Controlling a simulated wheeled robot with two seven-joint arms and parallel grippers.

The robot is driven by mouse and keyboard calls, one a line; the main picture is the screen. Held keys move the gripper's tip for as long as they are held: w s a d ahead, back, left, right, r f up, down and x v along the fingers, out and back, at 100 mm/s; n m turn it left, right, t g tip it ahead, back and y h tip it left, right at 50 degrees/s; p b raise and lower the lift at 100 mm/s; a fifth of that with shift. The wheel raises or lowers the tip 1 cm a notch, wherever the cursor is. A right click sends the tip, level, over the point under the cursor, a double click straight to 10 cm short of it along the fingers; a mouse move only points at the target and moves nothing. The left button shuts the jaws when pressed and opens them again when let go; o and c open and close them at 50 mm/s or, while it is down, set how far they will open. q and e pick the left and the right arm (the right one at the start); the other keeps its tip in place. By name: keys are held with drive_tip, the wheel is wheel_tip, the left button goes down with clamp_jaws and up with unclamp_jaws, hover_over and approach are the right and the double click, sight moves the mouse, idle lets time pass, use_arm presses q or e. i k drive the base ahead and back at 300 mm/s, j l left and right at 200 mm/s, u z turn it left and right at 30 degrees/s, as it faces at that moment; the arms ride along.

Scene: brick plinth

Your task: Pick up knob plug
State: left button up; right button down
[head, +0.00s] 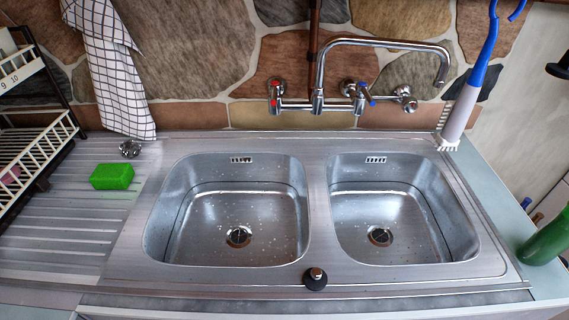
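A small round black plug with a knob on top (316,279) sits on the front rim of the steel sink (319,215), close to the divider between the two basins. It stands upright and nothing covers it. Neither of my grippers shows in the head view, so I cannot see where they are relative to the plug.
Both basins look empty apart from water drops. A green sponge (112,176) and a small shiny metal item (130,149) lie on the left drainboard. A dish rack (35,150), a tap (318,95), a brush (463,110) and a green bottle (546,240) surround the sink.

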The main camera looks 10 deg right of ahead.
sight(315, 279)
drive_tip(key=z, duration=1.2)
drive_tip(key=k+l, duration=0.2)
drive_tip(key=k, duration=0.25)
